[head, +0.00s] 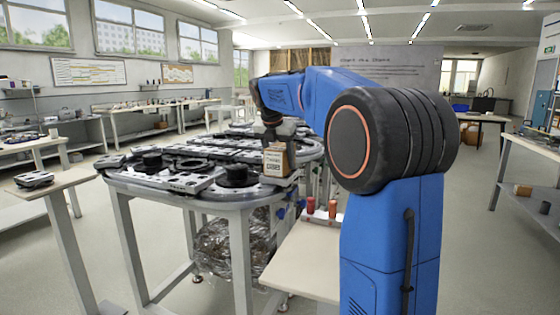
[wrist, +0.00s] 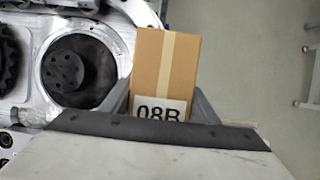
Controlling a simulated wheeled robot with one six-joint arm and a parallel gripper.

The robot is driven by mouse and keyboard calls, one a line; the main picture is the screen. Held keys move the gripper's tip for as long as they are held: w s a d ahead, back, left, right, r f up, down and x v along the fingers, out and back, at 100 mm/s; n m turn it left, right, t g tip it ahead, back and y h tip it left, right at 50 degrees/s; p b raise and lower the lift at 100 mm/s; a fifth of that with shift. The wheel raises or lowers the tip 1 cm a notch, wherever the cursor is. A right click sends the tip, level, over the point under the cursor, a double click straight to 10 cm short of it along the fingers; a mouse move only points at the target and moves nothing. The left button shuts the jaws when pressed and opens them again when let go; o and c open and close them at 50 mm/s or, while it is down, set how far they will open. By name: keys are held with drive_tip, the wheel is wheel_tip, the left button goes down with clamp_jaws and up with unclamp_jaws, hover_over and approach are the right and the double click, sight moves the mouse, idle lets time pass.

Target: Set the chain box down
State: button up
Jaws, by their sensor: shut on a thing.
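The chain box is a small brown cardboard box with a tape strip and a white label. In the head view the chain box (head: 276,163) hangs under my gripper (head: 272,143), at the near right edge of the ring track table (head: 243,197). In the wrist view the chain box (wrist: 167,70) stands between the two grey fingers of my gripper (wrist: 160,108), and its label reads "08B" in part. The gripper is shut on the box. I cannot tell whether the box's underside touches anything; floor shows beside it at the right.
A round black hub (wrist: 66,68) on the track lies left of the box. A beige side table (head: 302,262) with red spools (head: 321,207) stands in front at the right. A small stand (head: 50,188) holds a dark device at the left.

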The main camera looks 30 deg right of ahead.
drive_tip(key=o, duration=1.8)
drive_tip(key=shift+o, duration=0.2)
drive_tip(key=v, duration=1.2)
drive_tip(key=shift+d, duration=0.1)
drive_tip(key=shift+s, duration=0.1)
